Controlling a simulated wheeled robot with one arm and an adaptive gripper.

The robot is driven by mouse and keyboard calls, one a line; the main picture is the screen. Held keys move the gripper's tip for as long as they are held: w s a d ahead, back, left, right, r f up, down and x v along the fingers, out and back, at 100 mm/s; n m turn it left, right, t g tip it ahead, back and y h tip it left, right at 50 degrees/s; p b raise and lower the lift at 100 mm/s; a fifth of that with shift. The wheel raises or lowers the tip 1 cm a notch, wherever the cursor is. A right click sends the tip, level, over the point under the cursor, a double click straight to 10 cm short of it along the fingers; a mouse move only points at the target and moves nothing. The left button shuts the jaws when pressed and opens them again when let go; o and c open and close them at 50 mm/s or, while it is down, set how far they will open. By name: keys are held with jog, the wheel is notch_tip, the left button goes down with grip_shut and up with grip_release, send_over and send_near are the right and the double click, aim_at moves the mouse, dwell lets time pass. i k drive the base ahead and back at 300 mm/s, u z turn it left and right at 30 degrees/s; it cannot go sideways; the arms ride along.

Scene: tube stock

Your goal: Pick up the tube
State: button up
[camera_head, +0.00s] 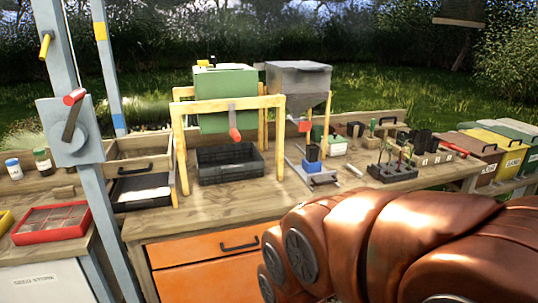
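Several small, thin tube-like items (402,152) stand in a dark rack (391,173) at the right of the workbench. A small pale cylinder (355,170) lies on the bench just left of the rack; it may be a tube, but it is too small to tell. I cannot tell which item is the tube of the task. My copper-coloured arm fills the lower right, in front of the bench. My gripper is not in view, so I cannot see whether it holds anything.
A green box in a wooden frame (179,145) stands over a black tray (231,176). A grey hopper (298,78) stands right of it. A blue-grey post (72,135) rises at left near a red tray (51,235). The bench front is clear.

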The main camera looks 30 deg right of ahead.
aim_at(312, 150)
jog(key=z, duration=0.1)
jog(key=i, duration=1.4)
jog(key=z, duration=0.2)
